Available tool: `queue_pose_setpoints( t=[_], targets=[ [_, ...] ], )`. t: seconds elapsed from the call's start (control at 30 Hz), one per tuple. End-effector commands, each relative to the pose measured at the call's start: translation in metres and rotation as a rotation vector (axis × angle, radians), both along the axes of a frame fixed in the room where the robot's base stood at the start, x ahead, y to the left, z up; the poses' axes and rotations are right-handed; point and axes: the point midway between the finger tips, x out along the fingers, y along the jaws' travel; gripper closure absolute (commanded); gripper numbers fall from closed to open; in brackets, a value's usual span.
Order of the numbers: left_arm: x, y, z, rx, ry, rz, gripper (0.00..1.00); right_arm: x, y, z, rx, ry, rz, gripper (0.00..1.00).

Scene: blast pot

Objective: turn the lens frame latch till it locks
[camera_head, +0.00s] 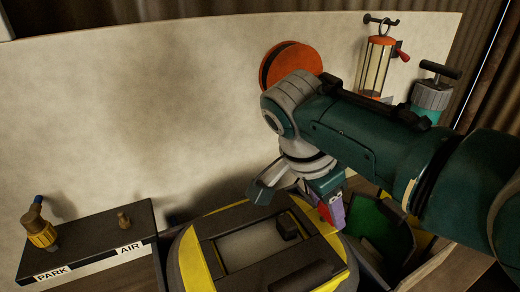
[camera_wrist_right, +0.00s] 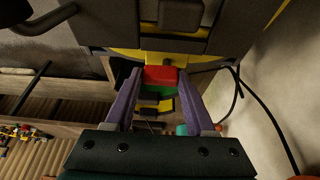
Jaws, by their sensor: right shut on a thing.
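The black and yellow helmet-like unit (camera_head: 190,262) sits at the bottom middle of the head view. Its dark lens frame (camera_head: 222,288) surrounds a pale lens (camera_head: 248,246), with a dark block (camera_head: 288,228) at the frame's right side. My right gripper (camera_head: 327,208) comes down at the unit's right edge. In the right wrist view its purple fingers (camera_wrist_right: 160,82) close on a red latch (camera_wrist_right: 160,75) at the unit's yellow edge. The latch is mostly hidden by the gripper in the head view. Whether it is locked cannot be told. My left gripper is out of view.
A dark block marked PARK and AIR (camera_head: 90,252) holds a brass fitting (camera_head: 40,232) at left. An open box with a green panel (camera_head: 378,232) lies right of the unit. An orange disc (camera_head: 290,62), lantern (camera_head: 375,66) and teal canister (camera_head: 430,97) are behind my arm.

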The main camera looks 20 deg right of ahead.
Motion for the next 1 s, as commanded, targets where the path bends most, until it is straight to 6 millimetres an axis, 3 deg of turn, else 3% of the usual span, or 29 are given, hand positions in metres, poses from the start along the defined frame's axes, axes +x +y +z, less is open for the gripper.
queue_pose_setpoints(
  t=[0.03,0.07,0.17,0.47,1.0],
  targets=[
    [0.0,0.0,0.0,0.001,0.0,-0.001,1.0,0.0,-0.001,0.001,-0.003,0.001,-0.004,1.0],
    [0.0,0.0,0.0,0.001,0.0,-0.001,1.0,0.0,-0.001,0.001,-0.003,0.0,-0.003,0.43],
    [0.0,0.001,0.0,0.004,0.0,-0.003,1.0,0.0,-0.001,0.001,-0.003,0.0,-0.003,0.32],
    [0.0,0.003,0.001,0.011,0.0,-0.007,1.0,0.0,0.001,0.004,-0.001,-0.001,-0.001,0.32],
    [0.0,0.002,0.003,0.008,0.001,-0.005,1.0,-0.001,0.035,0.086,-0.001,-0.004,-0.002,0.32]
  ],
)
